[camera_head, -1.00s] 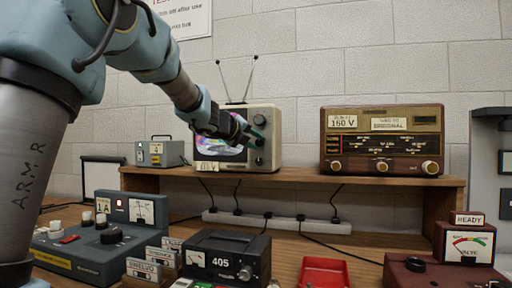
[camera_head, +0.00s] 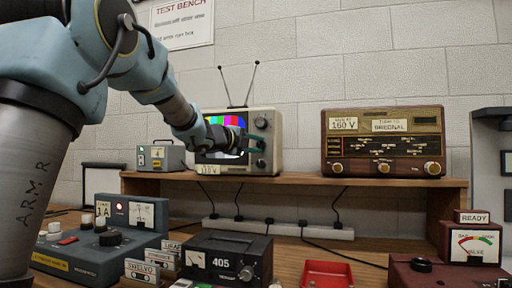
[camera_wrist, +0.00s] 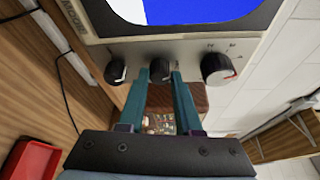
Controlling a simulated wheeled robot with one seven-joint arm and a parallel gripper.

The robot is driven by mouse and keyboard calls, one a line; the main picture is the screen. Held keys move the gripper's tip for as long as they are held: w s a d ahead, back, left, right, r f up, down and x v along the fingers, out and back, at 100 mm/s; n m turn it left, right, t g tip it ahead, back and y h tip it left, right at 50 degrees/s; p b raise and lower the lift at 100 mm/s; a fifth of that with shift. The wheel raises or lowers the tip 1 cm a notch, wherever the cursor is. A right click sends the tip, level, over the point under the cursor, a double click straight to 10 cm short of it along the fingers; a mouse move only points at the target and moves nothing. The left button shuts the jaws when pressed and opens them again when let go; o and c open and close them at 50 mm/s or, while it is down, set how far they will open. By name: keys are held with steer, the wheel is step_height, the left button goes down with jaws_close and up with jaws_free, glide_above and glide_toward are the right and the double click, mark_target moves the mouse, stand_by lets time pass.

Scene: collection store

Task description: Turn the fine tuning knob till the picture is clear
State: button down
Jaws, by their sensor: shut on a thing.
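The cream television (camera_head: 267,159) stands on the wooden shelf. Its screen (camera_head: 222,122) shows distinct colour bars, partly hidden by my arm; in the wrist view the visible part of the screen (camera_wrist: 195,8) is blue and white. Three dark knobs sit in a row on its front. My gripper (camera_head: 257,146) is at the middle one. In the wrist view my gripper (camera_wrist: 160,78) has its two teal fingers shut on the middle knob (camera_wrist: 159,66). The larger knob (camera_wrist: 218,68) with marks around it is to the right, and another knob (camera_wrist: 115,73) is to the left. I cannot read any knob label.
A wooden radio (camera_head: 382,141) stands right of the television, and a small grey box (camera_head: 160,158) to its left. Below are a power strip (camera_head: 280,228), a black unit marked 405 (camera_head: 228,258) and a red tray (camera_head: 328,274).

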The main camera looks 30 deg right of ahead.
steer(key=shift+f, duration=0.1)
steer(key=c, duration=0.6)
jaws_free()
steer(key=b+v, duration=0.1)
steer(key=v, duration=0.9)
steer(key=shift+s+a, duration=0.2)
steer(key=shift+a, duration=0.15)
steer(key=shift+w, duration=0.1)
